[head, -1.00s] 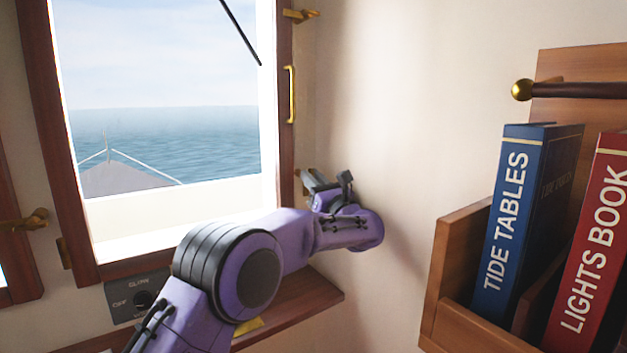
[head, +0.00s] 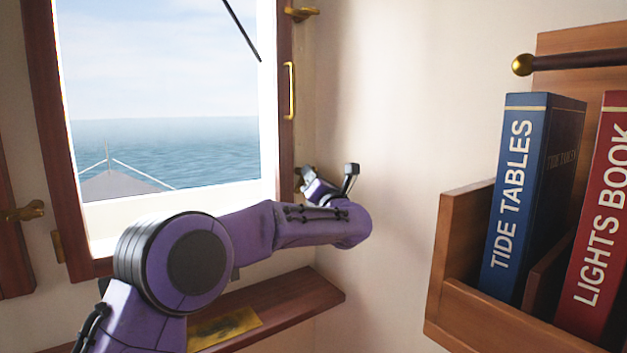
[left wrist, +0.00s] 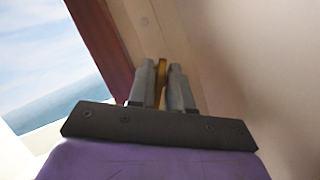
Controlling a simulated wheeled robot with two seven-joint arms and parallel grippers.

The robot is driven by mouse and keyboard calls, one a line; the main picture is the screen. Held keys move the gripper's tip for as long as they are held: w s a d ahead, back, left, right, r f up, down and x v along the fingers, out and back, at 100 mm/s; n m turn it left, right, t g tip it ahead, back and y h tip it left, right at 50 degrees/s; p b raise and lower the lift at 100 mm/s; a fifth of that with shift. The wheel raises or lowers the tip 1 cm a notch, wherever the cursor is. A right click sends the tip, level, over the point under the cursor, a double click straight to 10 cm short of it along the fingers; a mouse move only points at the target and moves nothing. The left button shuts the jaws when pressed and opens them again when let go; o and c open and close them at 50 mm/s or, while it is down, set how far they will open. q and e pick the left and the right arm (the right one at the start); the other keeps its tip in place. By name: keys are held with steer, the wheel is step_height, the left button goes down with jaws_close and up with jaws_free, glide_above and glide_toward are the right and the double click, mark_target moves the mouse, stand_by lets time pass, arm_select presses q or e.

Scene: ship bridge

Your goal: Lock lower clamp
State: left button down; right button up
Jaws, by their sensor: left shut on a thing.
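The lower clamp is a small brass piece at the lower right of the window frame (head: 283,150), mostly hidden behind my left gripper (head: 309,176) in the head view. In the left wrist view, a narrow part of the brass lower clamp (left wrist: 161,78) shows between the two grey fingers of my left gripper (left wrist: 162,70). The fingers are shut on it. The clamp's full angle cannot be made out. The upper brass clamp (head: 301,13) sits higher on the same side of the frame. My right gripper is not in view.
A brass handle (head: 290,91) is on the window frame above the gripper. A wooden ledge (head: 298,297) runs below the window. A wooden rack (head: 452,250) at right holds a blue book (head: 532,195) and a red book (head: 600,230). Bare wall lies between.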

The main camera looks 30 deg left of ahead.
arm_select(q)
steer(key=shift+m, duration=0.6)
steer(key=c, duration=1.1)
jaws_free()
steer(key=shift+o, duration=0.2)
steer(key=b+v, duration=0.3)
steer(key=v, duration=0.7)
steer(key=shift+s+d, duration=0.2)
steer(key=shift+s, duration=0.05)
